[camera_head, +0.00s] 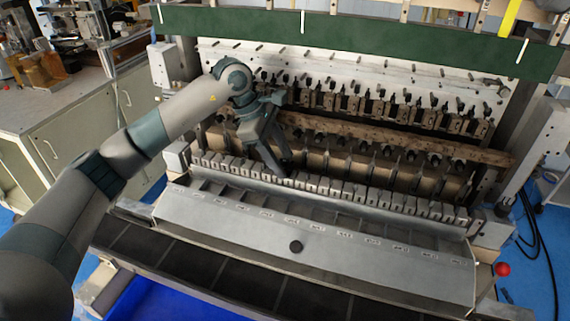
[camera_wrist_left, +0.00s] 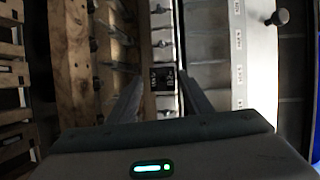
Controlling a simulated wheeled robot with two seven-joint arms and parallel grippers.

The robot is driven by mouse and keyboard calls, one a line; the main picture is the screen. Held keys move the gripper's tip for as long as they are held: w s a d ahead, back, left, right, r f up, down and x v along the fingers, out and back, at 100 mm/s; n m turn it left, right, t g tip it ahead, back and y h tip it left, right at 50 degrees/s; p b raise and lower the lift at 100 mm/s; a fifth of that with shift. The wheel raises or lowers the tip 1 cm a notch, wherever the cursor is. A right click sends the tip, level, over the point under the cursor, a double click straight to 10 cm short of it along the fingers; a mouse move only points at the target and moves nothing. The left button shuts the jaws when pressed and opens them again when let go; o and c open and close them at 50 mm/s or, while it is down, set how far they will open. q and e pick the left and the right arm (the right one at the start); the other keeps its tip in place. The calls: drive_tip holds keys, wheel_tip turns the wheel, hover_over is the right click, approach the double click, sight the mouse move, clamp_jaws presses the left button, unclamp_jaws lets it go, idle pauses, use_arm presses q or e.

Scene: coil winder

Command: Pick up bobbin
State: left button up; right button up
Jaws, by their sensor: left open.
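My left gripper (camera_head: 281,166) reaches down from the left to the row of small metal blocks (camera_head: 355,191) along the front of the coil winder. In the left wrist view the fingers of my left gripper (camera_wrist_left: 161,80) are apart, on either side of a small dark piece (camera_wrist_left: 162,78) in the pale row of blocks. I cannot tell whether that piece is a bobbin, a slot or a block. The fingers do not visibly close on anything. No bobbin can be made out for certain. My right gripper is not in view.
A sloped grey metal cover (camera_head: 250,236) with small labels and a dark round knob (camera_head: 295,246) lies in front of the blocks. Behind them are a wooden bar (camera_head: 400,145) and a rack of spindles. A green beam (camera_head: 400,42) crosses above. A red ball (camera_head: 502,269) sits at the right.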

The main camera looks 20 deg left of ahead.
use_arm(q)
drive_tip(key=shift+d+f, duration=0.15)
drive_tip(key=shift+f, duration=0.15)
drive_tip(key=shift+c, duration=0.7)
drive_tip(key=c, duration=0.8)
drive_tip(key=shift+r, duration=0.1)
drive_tip(key=shift+c, duration=0.2)
drive_tip(key=shift+r, duration=0.1)
